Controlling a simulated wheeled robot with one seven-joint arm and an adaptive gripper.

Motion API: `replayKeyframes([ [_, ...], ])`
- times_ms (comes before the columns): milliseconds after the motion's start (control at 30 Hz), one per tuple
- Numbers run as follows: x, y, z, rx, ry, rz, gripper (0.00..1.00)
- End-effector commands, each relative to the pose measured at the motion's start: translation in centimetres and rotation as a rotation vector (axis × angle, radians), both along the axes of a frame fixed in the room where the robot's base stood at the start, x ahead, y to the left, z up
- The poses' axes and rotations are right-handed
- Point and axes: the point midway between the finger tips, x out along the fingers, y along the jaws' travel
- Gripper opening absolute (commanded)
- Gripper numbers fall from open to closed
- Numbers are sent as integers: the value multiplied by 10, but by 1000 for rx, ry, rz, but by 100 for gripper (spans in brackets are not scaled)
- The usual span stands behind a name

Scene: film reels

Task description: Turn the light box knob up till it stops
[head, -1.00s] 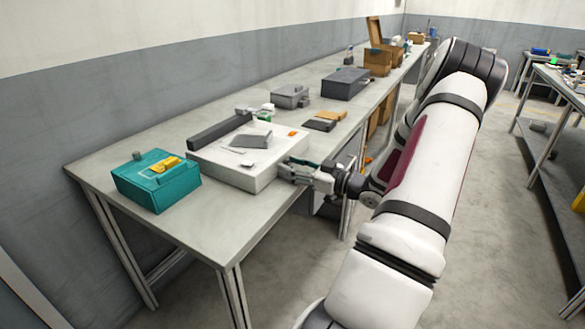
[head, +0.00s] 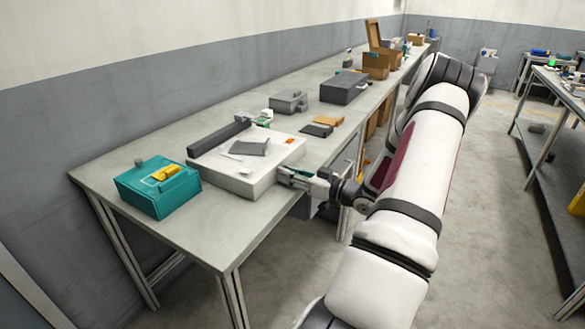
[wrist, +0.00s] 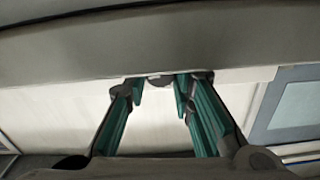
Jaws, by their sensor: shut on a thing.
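The light box (head: 262,182) is a low white box near the front edge of the bench in the head view. A grey piece lies on its top. My gripper (head: 282,176) is at the right side of the box, with its fingers against or very close to that side. In the wrist view the two green-lined fingers (wrist: 160,90) close around a small dark rounded knob (wrist: 159,80), shut on it. Most of the knob is hidden by the fingertips and the grey band above. I cannot read its turned position.
A teal box (head: 157,190) with a yellow item on it stands left of the light box. A long dark bar (head: 218,136) lies along its back. Dark and tan flat pieces (head: 322,127) lie beyond it. The floor (head: 480,220) right of my arm is clear.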

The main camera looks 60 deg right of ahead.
Motion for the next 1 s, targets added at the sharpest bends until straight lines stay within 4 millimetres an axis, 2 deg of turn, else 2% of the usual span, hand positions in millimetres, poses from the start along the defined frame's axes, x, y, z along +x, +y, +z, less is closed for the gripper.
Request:
replayKeyframes([
  [200, -1, 1, 1, 94, 9, 1, 0],
  [600, 0, 0, -1, 111, 11, 0, 0],
  [633, -1, 0, -1, 111, 11, 0, 29],
  [700, 0, 0, -1, 111, 11, 0, 43],
  [1000, -1, 0, 0, 111, 10, -1, 43],
])
